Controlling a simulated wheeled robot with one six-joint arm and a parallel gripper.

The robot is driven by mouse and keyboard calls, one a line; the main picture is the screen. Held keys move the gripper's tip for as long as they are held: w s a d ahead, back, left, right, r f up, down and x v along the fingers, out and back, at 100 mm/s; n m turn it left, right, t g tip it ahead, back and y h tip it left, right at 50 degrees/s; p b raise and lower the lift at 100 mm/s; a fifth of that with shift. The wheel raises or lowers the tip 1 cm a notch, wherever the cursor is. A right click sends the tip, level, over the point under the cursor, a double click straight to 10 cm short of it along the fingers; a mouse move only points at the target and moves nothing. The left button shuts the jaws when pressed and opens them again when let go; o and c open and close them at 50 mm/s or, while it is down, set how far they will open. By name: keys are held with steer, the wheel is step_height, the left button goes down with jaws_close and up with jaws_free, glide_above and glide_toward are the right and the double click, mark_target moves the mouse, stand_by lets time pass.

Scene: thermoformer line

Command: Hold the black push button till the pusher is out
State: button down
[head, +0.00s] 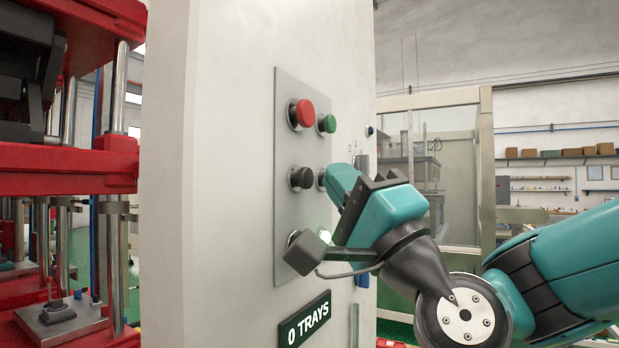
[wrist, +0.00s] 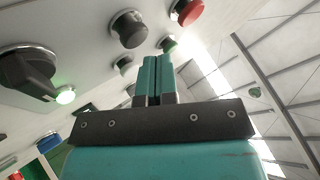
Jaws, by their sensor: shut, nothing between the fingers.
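A black push button (head: 301,179) stands out from the grey control panel (head: 287,95), below a red button (head: 303,113). It also shows in the wrist view (wrist: 128,28). A second dark button (head: 321,178) is to its right, partly hidden by my gripper in the head view; it also shows in the wrist view (wrist: 123,65). My gripper (head: 337,172) is shut and empty, its fingertips close to the second button. In the wrist view the fingertips (wrist: 157,58) are right of both dark buttons. I cannot tell whether they touch anything. I cannot make out the pusher.
A green button (head: 327,124) is right of the red one. A black selector knob (wrist: 25,72) and a lit green lamp (wrist: 65,95) are lower on the panel. A sign (head: 308,320) below reads "0 TRAYS". A red machine frame (head: 70,170) stands at the left.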

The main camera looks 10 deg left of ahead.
steer(key=shift+a, duration=0.15)
steer(key=shift+w+a, duration=0.15)
steer(key=shift+a, duration=0.1)
steer(key=shift+w+a+p, duration=0.15)
steer(key=shift+a+p, duration=0.3)
steer(key=shift+p, duration=0.1)
stand_by(7.0)
